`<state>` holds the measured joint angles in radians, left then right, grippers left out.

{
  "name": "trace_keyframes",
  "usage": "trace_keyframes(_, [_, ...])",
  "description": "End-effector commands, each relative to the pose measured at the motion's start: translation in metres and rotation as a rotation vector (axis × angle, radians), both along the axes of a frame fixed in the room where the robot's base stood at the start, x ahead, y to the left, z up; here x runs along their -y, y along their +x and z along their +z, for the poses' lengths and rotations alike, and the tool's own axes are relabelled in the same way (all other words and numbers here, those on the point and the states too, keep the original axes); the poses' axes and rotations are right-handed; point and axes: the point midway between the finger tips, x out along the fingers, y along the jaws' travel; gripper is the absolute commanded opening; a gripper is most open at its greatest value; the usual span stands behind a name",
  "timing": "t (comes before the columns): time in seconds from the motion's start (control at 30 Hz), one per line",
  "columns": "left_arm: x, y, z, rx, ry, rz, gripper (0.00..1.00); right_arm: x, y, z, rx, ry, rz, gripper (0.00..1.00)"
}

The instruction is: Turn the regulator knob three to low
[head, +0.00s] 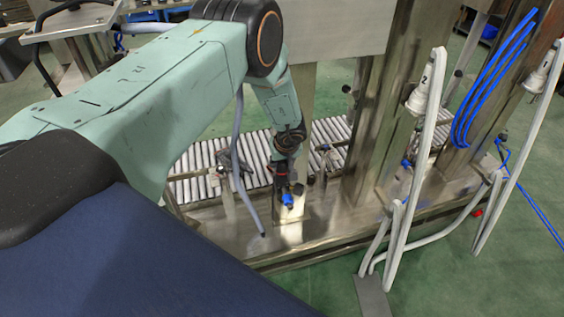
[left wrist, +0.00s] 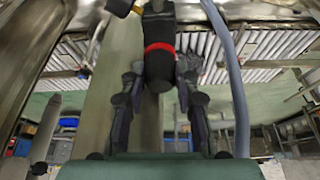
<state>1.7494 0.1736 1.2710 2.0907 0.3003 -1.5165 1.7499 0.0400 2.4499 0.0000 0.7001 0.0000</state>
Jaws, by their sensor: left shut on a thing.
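The regulator knob (left wrist: 160,68) is a dark cylinder with a red ring, seen between my left gripper's fingers in the left wrist view. In the head view its red part (head: 280,173) shows just below the gripper, with a blue fitting (head: 288,200) under it. My left gripper (left wrist: 158,82) is shut on the knob, one finger on each side. In the head view the gripper (head: 283,160) is small and partly hidden by its own wrist. No number or low mark on the knob can be read. My right gripper is not in view.
A roller conveyor (head: 195,190) runs behind the steel frame (head: 330,222). A grey hose (head: 240,165) hangs close beside my left wrist. White lances marked 2 (head: 419,97) and 1 (head: 541,72) hang at the right, with blue hose coils (head: 490,85) between them.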

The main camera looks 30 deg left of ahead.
Motion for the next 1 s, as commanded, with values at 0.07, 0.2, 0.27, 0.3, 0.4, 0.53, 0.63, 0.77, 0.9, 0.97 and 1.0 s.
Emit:
trace_keyframes(0.07, [0.000,0.000,0.000,0.000,0.000,0.001,0.15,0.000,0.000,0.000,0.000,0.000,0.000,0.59])
trace_keyframes(0.2, [-0.001,0.000,0.000,-0.001,0.001,0.002,0.03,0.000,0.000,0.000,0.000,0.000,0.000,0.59])
trace_keyframes(0.27, [-0.001,0.000,0.000,-0.001,0.001,0.002,0.00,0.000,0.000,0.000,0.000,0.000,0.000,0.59])
trace_keyframes(0.3, [-0.001,0.000,0.000,0.000,0.001,0.003,0.00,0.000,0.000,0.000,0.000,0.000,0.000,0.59])
trace_keyframes(0.4, [-0.001,0.001,-0.001,0.001,0.002,0.028,0.00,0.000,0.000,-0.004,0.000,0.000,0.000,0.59])
trace_keyframes(0.53, [0.000,0.003,-0.002,0.003,0.002,0.137,0.00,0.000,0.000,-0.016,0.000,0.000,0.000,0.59])
trace_keyframes(0.63, [0.000,0.004,-0.003,0.003,0.002,0.245,0.00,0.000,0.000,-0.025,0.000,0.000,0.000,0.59])
trace_keyframes(0.77, [0.000,0.004,-0.002,0.003,0.001,0.356,0.00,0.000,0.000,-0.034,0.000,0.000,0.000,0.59])
trace_keyframes(0.9, [0.000,0.003,0.000,0.001,0.001,0.412,0.00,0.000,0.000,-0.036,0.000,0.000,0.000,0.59])
trace_keyframes(0.97, [0.000,0.003,0.000,0.001,0.001,0.420,0.00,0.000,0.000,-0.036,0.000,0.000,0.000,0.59])
trace_keyframes(1.0, [0.000,0.003,0.001,0.001,0.002,0.421,0.00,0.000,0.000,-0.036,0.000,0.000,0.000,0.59])
